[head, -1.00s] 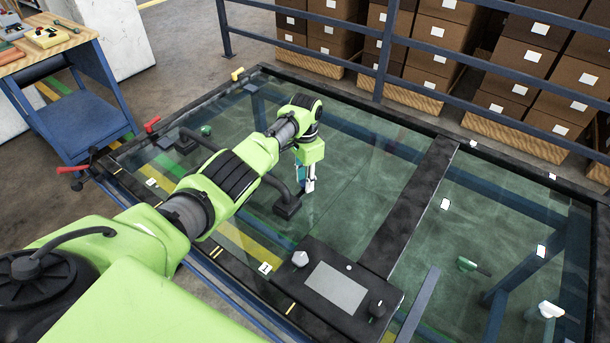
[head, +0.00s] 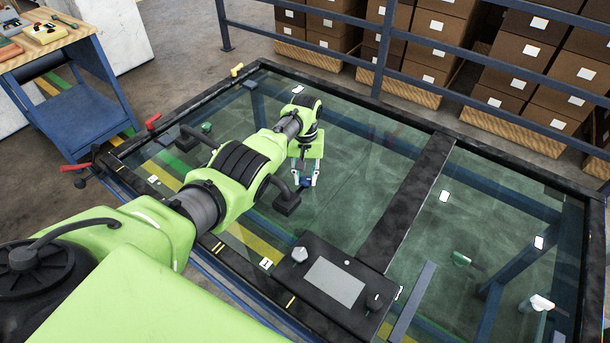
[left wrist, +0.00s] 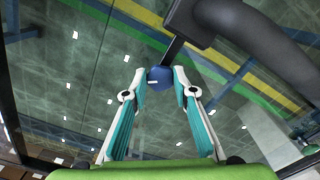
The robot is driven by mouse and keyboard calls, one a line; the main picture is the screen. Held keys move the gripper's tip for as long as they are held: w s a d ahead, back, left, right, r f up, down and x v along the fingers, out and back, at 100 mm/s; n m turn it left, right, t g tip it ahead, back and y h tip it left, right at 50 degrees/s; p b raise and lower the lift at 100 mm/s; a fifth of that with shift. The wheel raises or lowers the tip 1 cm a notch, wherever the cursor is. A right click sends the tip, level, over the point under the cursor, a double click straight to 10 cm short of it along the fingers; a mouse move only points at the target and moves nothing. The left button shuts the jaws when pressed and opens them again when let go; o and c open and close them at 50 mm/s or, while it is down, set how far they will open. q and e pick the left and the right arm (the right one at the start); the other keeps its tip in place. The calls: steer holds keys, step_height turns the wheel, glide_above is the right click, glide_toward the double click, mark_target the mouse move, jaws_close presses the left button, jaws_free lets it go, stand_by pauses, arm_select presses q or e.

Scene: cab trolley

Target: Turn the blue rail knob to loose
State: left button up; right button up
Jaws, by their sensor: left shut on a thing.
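The blue rail knob (left wrist: 159,76) sits between the two fingertips in the left wrist view, with a short white mark on its face. In the head view the blue knob (head: 304,182) is a small spot between the fingers, over the glass panel. My left gripper (head: 304,181) reaches down to it, with one finger on each side. In the left wrist view the left gripper (left wrist: 160,88) is shut on the knob, its teal-lined fingers against both sides. Whether the knob stands at loose cannot be read. My right gripper is not in view.
A black handle (head: 286,203) stands close beside the knob. A black console (head: 335,287) with a grey screen lies in front. A dark frame bar (head: 410,205) crosses the glass to the right. A blue trolley (head: 85,120) stands at the left.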

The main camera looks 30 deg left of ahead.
mark_target(306, 180)
arm_select(q)
steer(key=shift+w+r+n, duration=0.1)
steer(key=shift+n, duration=1.8)
steer(key=o, duration=1.1)
step_height(306, 180, up, 12)
